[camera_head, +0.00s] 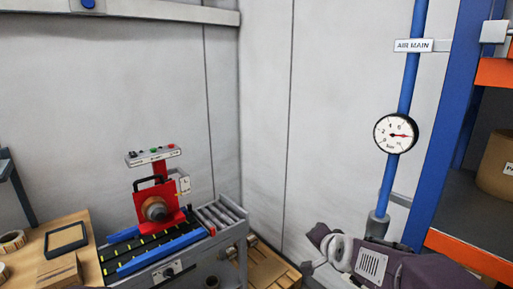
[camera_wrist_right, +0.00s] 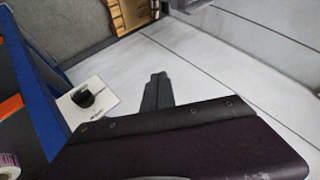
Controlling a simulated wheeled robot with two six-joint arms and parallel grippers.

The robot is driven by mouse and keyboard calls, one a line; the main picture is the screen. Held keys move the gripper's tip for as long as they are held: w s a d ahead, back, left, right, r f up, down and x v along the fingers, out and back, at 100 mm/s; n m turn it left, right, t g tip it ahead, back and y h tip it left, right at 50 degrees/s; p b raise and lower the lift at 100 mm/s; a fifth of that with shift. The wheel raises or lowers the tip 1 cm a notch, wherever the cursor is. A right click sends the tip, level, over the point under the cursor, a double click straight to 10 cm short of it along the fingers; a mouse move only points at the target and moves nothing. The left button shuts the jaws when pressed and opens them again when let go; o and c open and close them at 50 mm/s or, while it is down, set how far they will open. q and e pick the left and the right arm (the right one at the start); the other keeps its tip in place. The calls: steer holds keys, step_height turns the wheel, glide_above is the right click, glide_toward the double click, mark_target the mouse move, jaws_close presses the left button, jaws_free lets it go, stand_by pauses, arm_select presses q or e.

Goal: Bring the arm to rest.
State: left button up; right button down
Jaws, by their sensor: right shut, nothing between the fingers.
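My right arm (camera_head: 375,264), dark purple and grey, reaches in from the lower right of the head view, in front of the wall and close to the blue air pipe in the picture. In the right wrist view my right gripper (camera_wrist_right: 156,80) shows as two dark fingers closed together, with nothing between them.
A gauge (camera_head: 396,133) sits on the blue pipe (camera_head: 408,85). A blue-and-orange rack (camera_head: 440,130) stands at right. A wooden pallet (camera_wrist_right: 130,14) lies on the floor.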

steer(key=s+f+n+g, duration=0.4)
steer(key=s+f, duration=0.4)
steer(key=s, duration=0.4)
steer(key=s+f+n+g, duration=0.5)
steer(key=s+f, duration=0.4)
steer(key=s, duration=0.2)
steer(key=shift+s+d, duration=0.35)
